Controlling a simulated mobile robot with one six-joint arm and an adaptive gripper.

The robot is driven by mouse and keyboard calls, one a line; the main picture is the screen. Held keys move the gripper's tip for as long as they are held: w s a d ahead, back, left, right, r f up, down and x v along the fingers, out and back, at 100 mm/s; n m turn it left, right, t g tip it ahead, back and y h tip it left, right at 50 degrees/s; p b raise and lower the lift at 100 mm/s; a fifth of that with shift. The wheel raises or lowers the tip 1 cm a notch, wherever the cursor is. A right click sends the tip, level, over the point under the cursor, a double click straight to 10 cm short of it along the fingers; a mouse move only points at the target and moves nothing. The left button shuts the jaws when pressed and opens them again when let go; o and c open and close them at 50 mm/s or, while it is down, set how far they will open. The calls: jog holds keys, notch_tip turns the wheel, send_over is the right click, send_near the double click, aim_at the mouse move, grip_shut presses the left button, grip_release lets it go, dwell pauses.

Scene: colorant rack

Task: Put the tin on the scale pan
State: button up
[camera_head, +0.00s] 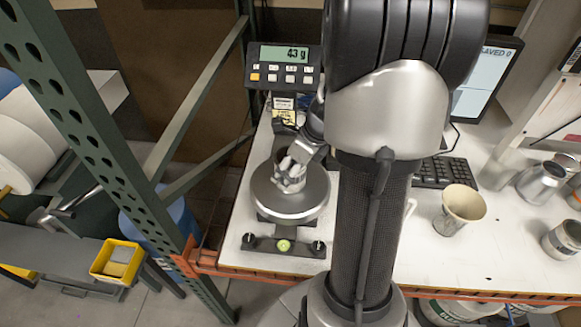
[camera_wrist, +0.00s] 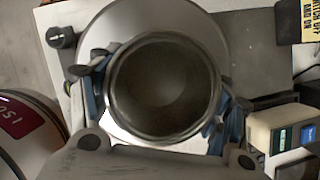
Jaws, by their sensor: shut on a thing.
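The tin (camera_head: 288,174) is a small grey metal can, open at the top, upright at the scale pan (camera_head: 270,208). My gripper (camera_head: 294,162) is shut around the tin's sides. In the wrist view the tin (camera_wrist: 165,88) appears from above, with an empty-looking inside, over the pan (camera_wrist: 205,25). The fingers of my gripper (camera_wrist: 163,95) are on its left and right. The tin's base is hidden, so I cannot tell from the pictures whether it touches the pan.
A beige cup (camera_head: 460,209) stands on the white table right of my arm. A keyboard (camera_head: 447,173) and a monitor (camera_head: 486,75) are behind it. Metal cans (camera_head: 541,182) stand at the right. A green rack post (camera_head: 95,120) rises left of the scale.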

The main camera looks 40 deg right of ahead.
jog(key=shift+f, duration=0.2)
jog(key=o, duration=1)
jog(key=shift+o, duration=0.2)
jog(key=shift+r, duration=0.1)
jog(key=p+v, duration=0.4)
jog(key=v, duration=0.8)
jog(key=shift+r, duration=0.1)
